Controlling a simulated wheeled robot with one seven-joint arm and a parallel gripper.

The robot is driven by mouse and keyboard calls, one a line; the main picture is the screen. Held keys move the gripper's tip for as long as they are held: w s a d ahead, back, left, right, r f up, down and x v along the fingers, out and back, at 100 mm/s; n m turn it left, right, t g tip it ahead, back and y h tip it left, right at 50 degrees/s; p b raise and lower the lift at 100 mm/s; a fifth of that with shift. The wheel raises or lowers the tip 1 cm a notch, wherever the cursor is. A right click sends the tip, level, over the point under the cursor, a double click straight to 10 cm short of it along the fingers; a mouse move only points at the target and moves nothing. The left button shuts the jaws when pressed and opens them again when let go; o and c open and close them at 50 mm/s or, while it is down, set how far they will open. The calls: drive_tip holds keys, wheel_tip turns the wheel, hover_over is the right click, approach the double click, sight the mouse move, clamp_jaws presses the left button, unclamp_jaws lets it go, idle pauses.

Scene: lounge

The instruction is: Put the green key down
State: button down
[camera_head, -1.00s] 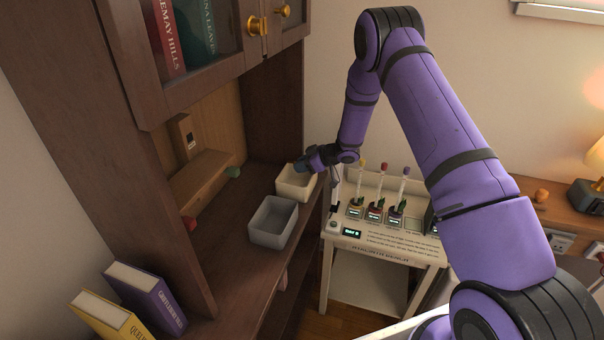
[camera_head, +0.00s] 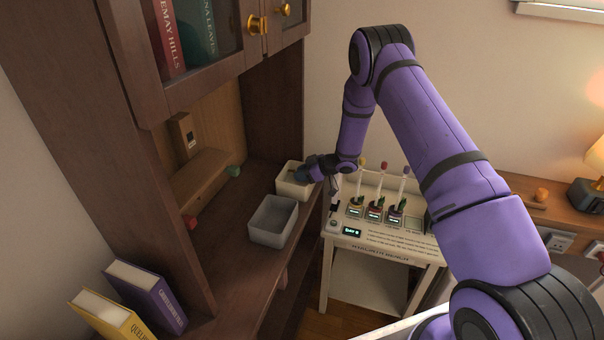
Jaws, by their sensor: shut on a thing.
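My gripper (camera_head: 304,173) is small and dark in this view, at the right rim of the cream bin (camera_head: 290,189), with its fingers reaching over the bin's opening. It is shut on the green key, but the key itself is too small and too covered by the fingers to make out. A small green piece (camera_head: 233,171) lies apart from the gripper, by the wooden ledge at the back of the cabinet shelf.
A grey bin (camera_head: 268,232) stands in front of the cream bin on the dark cabinet shelf (camera_head: 228,246). A red piece (camera_head: 190,221) lies farther left. A white bench (camera_head: 385,252) with several tubed plant pots stands close at the right. Books (camera_head: 145,294) stand at lower left.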

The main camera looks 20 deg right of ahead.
drive_tip(key=c, duration=0.9)
unclamp_jaws()
drive_tip(key=shift+s+f, duration=0.25)
drive_tip(key=shift+f, duration=0.1)
